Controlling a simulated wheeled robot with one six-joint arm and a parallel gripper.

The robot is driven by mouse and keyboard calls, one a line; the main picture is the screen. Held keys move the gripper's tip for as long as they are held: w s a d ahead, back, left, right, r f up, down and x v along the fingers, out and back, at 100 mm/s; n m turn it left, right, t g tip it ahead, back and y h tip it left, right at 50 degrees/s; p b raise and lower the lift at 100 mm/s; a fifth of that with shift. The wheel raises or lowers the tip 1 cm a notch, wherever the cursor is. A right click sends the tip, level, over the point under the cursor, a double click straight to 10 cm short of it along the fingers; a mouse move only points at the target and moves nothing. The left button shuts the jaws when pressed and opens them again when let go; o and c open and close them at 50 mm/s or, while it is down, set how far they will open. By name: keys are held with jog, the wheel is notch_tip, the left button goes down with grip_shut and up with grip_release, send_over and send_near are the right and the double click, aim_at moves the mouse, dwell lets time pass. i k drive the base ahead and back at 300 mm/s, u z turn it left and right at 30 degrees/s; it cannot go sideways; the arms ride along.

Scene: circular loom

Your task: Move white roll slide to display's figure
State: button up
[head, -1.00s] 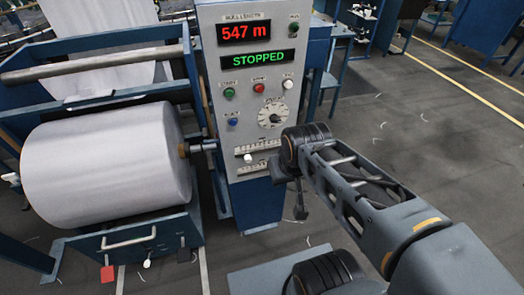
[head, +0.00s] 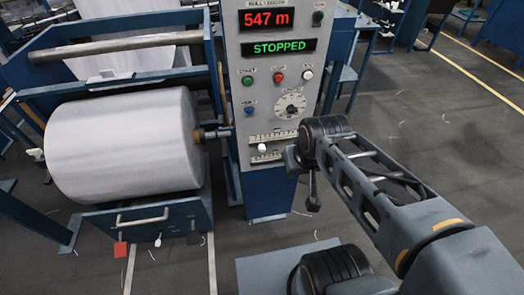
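The white slide knob (head: 262,148) sits at the left part of the scale strips low on the grey control panel (head: 238,75). The red display (head: 267,18) at the panel's top reads 547 m. A green display (head: 279,47) below it reads STOPPED. The white roll (head: 125,145) lies level in the machine, left of the panel. My gripper (head: 312,200) is to the right of and below the slide knob in the picture, apart from it. It is small and dark here, and its finger opening cannot be made out.
Several buttons and a round dial (head: 290,106) sit above the slide. A blue drawer front with a handle (head: 142,219) is under the roll. Dark floor lies open at the right, with yellow lines and blue machines behind.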

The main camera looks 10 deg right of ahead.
aim_at(261, 145)
jog(key=u, duration=0.55)
jog(key=k, duration=1.25)
jog(key=u, duration=1.1)
jog(key=i, duration=1.35)
jog(key=z, duration=1.1)
jog(key=i, duration=0.35)
jog(key=z, duration=0.3)
